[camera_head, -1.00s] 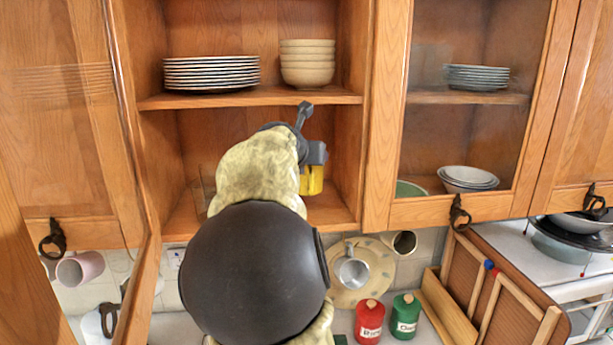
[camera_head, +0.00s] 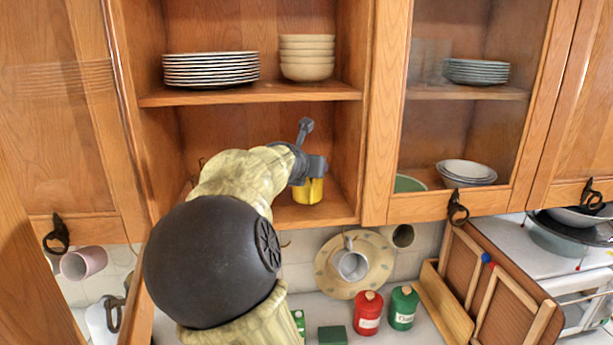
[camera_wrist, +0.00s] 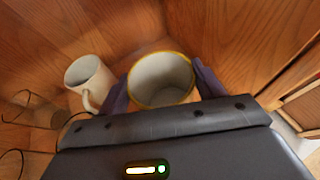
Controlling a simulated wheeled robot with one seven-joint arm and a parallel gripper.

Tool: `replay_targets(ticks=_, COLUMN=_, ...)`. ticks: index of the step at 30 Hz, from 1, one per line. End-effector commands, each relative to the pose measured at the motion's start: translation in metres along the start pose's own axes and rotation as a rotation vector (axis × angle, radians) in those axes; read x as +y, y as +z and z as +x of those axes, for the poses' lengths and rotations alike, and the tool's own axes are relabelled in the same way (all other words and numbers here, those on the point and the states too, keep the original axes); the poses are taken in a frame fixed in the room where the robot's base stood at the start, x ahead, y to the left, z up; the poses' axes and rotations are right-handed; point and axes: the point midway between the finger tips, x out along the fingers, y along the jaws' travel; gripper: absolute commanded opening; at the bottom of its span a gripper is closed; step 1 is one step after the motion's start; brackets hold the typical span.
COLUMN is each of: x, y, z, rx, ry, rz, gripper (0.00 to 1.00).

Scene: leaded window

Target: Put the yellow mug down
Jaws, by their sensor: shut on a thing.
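The yellow mug (camera_head: 308,191) is in the lower compartment of the open wooden cupboard, near its right side. My gripper (camera_head: 309,176) is shut on it from above and in front, and hides its upper part. In the wrist view the mug (camera_wrist: 161,80) sits between the two fingers of my gripper (camera_wrist: 161,88), its yellow rim and pale inside facing the camera. The mug looks upright and close to the cupboard floor (camera_head: 290,215). Whether its base touches that floor, I cannot tell.
A white mug (camera_wrist: 89,82) stands left of the yellow mug, with thin wire-like loops (camera_wrist: 30,118) farther left. The shelf above (camera_head: 250,95) bears stacked plates (camera_head: 210,70) and bowls (camera_head: 307,58). The cupboard's right wall (camera_wrist: 225,40) is close by.

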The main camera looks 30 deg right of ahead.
Motion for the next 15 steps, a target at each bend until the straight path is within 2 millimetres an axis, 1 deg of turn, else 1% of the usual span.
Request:
replay_targets(ticks=4, x=-0.001, y=-0.021, z=0.008, rx=0.003, ry=-0.005, rz=-0.005, gripper=0.20)
replay_targets(ticks=5, x=0.000, y=-0.019, z=0.009, rx=0.001, ry=-0.004, rz=-0.004, gripper=0.20)
replay_targets(ticks=9, x=0.001, y=-0.024, z=0.014, rx=0.000, ry=-0.001, rz=-0.001, gripper=0.20)
replay_targets(ticks=15, x=0.001, y=-0.026, z=0.015, rx=0.000, ry=0.001, rz=0.000, gripper=0.20)
